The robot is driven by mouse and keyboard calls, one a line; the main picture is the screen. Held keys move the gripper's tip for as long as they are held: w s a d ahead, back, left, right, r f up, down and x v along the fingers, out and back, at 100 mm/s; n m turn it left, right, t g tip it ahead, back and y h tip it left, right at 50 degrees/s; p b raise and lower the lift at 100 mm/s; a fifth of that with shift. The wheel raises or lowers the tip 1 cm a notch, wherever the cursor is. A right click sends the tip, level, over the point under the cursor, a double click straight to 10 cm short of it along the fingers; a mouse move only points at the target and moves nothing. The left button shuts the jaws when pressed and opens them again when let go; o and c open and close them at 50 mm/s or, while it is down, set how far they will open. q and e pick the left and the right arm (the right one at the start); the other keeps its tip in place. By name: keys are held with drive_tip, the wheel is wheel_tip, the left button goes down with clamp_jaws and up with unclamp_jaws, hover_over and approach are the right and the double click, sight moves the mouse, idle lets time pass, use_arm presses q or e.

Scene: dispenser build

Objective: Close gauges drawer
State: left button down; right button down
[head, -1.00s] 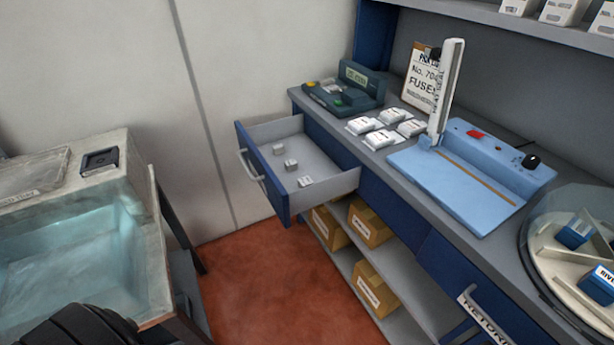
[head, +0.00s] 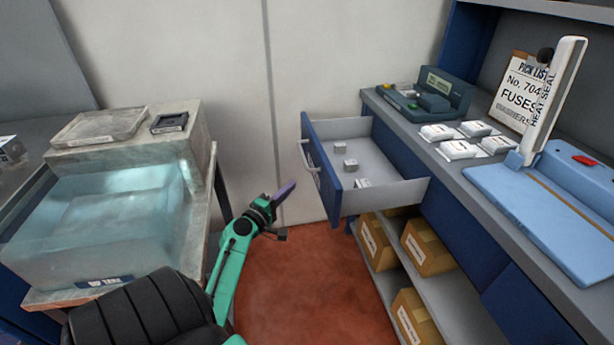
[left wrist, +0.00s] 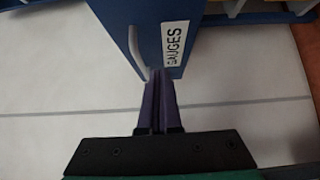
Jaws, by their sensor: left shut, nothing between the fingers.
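The gauges drawer (head: 335,176) stands pulled out from the blue workbench in the head view, with a blue front, a pale handle (head: 309,157) and a few small grey blocks inside. In the left wrist view its blue front (left wrist: 185,30) carries a GAUGES label (left wrist: 174,45), and the handle (left wrist: 137,48) is left of the label. My left gripper (head: 287,189) is shut and empty, left of the drawer front in the head view. Its purple fingers (left wrist: 159,100) point toward the drawer front in the wrist view; I cannot tell if they touch it. My right gripper is not in view.
A water tank (head: 105,220) on a stand is at the left. Cardboard boxes (head: 428,248) sit on the shelf below the bench. A blue heat sealer (head: 540,205), white packets (head: 458,150) and a dark green device (head: 430,95) are on the benchtop. Red floor (head: 300,280) lies open between.

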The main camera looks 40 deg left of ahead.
sight(314, 165)
use_arm(q)
drive_tip(key=w, duration=0.3)
drive_tip(key=w+a, duration=0.1)
drive_tip(key=w, duration=0.5)
drive_tip(key=shift+w+a+p, duration=0.2)
drive_tip(key=shift+a+p, duration=0.1)
drive_tip(key=shift+p, duration=0.05)
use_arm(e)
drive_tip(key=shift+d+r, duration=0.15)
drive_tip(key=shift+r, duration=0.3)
use_arm(q)
drive_tip(key=shift+w, duration=0.1)
